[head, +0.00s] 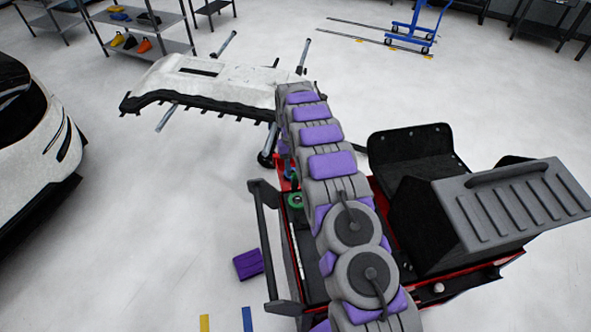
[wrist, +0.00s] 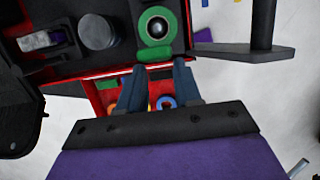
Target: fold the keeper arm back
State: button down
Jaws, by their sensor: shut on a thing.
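In the wrist view my gripper (wrist: 160,68) points at the edge of a red-and-black cart, its two blue-grey fingers apart with a small green part between their tips. The fingers are closed on this green part, which I cannot clearly tell is the keeper arm. Just beyond it is a green ring (wrist: 156,13) with a dark round centre and a shiny ball. The green ring also shows in the head view (head: 295,200), left of my arm.
The wrist view shows a grey cylinder (wrist: 98,32) in the black tray and a dark post with a flat foot (wrist: 245,53) at right. In the head view, a white bumper (head: 225,80) rests on a stand beyond, a white car (head: 35,130) stands left, and a purple block (head: 248,264) lies on the floor.

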jog(key=w, duration=0.2)
jog(key=w+f, duration=0.1)
jog(key=shift+a+p, duration=0.3)
jog(key=shift+a, duration=0.05)
jog(key=c, duration=1.8)
grip_release()
jog(key=o, duration=0.7)
jog(key=shift+s+d+r, duration=0.1)
jog(key=shift+d, duration=0.1)
jog(key=shift+c, duration=0.2)
jog(key=o, duration=0.4)
jog(key=shift+a, duration=0.1)
jog(key=shift+r, duration=0.1)
jog(key=shift+v, duration=3.6)
